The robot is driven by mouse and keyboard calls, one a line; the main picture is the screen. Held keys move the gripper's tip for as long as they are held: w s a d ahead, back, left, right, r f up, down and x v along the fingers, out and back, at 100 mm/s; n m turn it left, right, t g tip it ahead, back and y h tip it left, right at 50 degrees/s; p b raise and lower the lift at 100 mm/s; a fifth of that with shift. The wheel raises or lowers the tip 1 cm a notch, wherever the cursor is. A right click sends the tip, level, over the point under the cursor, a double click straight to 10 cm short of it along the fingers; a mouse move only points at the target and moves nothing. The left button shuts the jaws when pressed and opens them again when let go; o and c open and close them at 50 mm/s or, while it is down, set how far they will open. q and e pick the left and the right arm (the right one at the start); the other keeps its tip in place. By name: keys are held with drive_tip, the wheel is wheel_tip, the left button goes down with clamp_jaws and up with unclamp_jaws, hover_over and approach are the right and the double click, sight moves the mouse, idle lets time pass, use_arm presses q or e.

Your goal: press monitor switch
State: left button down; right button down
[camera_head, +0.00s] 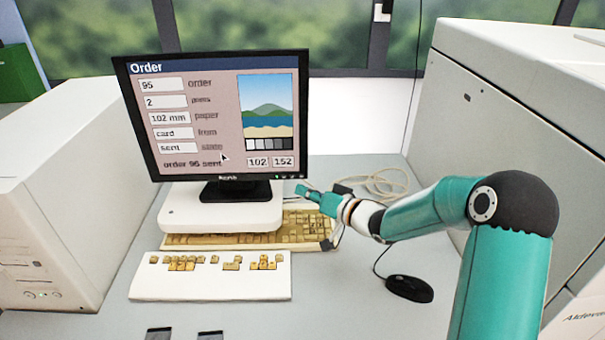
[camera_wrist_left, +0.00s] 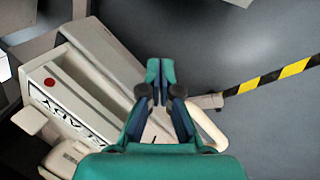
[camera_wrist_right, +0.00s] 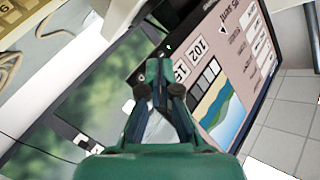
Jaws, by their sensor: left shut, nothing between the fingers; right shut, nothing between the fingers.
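My right gripper (camera_head: 303,191) is shut and empty, just below that lower right corner. In the right wrist view, the shut fingertips (camera_wrist_right: 160,68) overlap the dark bezel beside the screen (camera_wrist_right: 220,85); I cannot tell whether they touch. My left gripper (camera_wrist_left: 160,70) is shut and empty, over a white machine away from the monitor.
A white stand (camera_head: 220,212) holds the monitor, with a yellowed keyboard (camera_head: 300,235) partly under it and a white keyboard (camera_head: 210,280) in front. A black mouse (camera_head: 410,288) lies right. Large white machines (camera_head: 60,200) (camera_head: 520,130) flank the desk. A coiled cable (camera_head: 385,185) lies behind my right arm.

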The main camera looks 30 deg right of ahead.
drive_tip(key=shift+w+d+p, duration=0.3)
drive_tip(key=shift+w+d, duration=0.25)
drive_tip(key=shift+w, duration=0.3)
drive_tip(key=shift+w, duration=0.15)
idle(0.8)
drive_tip(key=shift+w+d+r+p, duration=0.1)
drive_tip(key=shift+w+p, duration=0.05)
drive_tip(key=shift+p, duration=0.15)
drive_tip(key=shift+w+d, duration=0.1)
drive_tip(key=shift+w+d, duration=0.15)
drive_tip(key=shift+w, duration=0.15)
idle(0.5)
drive_tip(key=shift+s, duration=0.1)
drive_tip(key=shift+s+a, duration=0.4)
drive_tip(key=shift+s, duration=0.15)
idle(0.4)
